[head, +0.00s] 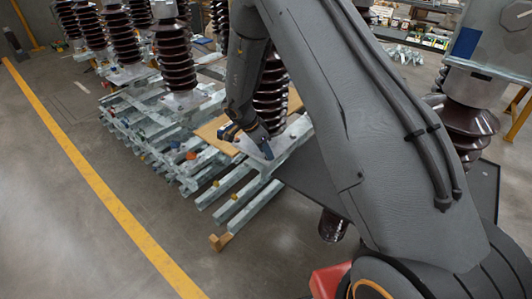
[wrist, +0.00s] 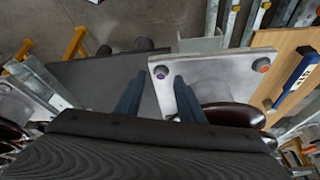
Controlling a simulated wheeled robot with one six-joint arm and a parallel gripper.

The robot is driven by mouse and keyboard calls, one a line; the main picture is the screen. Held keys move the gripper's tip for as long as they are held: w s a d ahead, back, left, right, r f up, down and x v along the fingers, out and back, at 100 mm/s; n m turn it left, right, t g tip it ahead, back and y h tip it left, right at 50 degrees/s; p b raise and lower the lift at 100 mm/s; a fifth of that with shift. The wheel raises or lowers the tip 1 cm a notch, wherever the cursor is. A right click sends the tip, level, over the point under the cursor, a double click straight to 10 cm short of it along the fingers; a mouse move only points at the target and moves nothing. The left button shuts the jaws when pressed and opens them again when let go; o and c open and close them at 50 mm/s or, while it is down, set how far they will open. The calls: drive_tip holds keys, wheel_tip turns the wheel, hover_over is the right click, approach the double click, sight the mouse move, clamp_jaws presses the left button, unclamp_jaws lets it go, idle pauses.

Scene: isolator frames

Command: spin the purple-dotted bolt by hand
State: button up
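A second bolt with an orange-red dot (wrist: 261,65) is at the plate's right corner. My gripper (wrist: 157,92) is open, with its two blue fingers apart and nothing visible between them. In the head view my gripper (head: 266,150) is over the plate's edge, and I cannot make out the purple dot there.
A brown ribbed insulator (wrist: 235,114) is beside the right finger. A wooden board (wrist: 285,70) with a blue-labelled tool (wrist: 298,76) lies right of the plate. A dark flat panel (wrist: 95,80) lies to the left. Stacked galvanized beams (head: 165,140) fill the head view's middle left.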

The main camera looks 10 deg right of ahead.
drive_tip(key=b+v, duration=0.2)
drive_tip(key=v, duration=0.4)
drive_tip(key=shift+r, duration=0.35)
drive_tip(key=shift+s+a, duration=0.1)
